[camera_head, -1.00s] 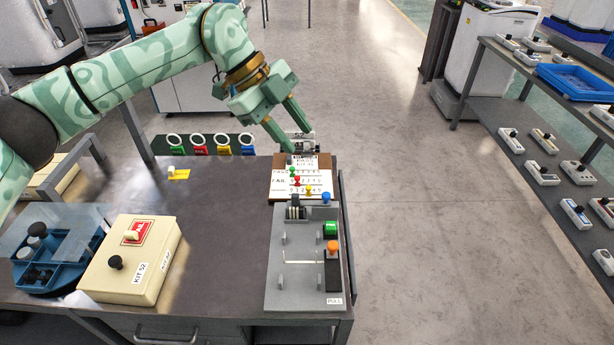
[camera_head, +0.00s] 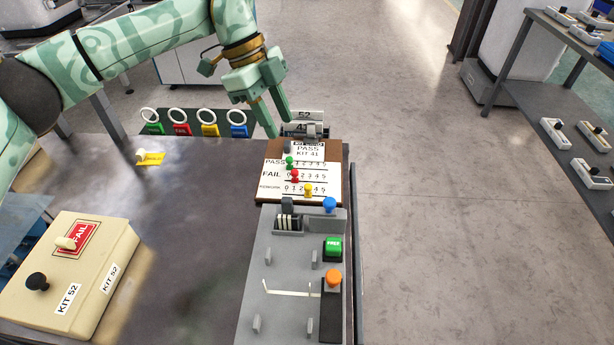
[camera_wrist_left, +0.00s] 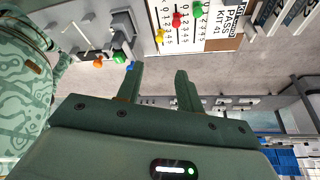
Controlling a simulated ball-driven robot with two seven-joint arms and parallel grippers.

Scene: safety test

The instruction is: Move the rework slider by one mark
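The score board (camera_head: 268,192) lies near the far right corner of the table, with PASS, FAIL and REWORK rows of numbered marks. The rework slider's yellow knob (camera_head: 308,190) stands about mid-scale on the lowest row; its exact mark is unclear. It also shows in the left wrist view (camera_wrist_left: 159,36). The green knob (camera_head: 290,161) and red knob (camera_head: 294,175) stand on the rows above. My left gripper (camera_head: 280,128) is open and empty, above and beyond the board's far edge, touching no knob. Its two parted fingers show in the left wrist view (camera_wrist_left: 159,70). My right gripper is out of view.
A grey fixture (camera_head: 275,250) with a blue knob (camera_head: 330,205), green button (camera_head: 333,247) and orange knob (camera_head: 334,278) adjoins the board's near side. A KIT 52 box (camera_head: 105,245) stands at left. Coloured tags (camera_head: 181,129) hang beyond the table. The table's middle is clear.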

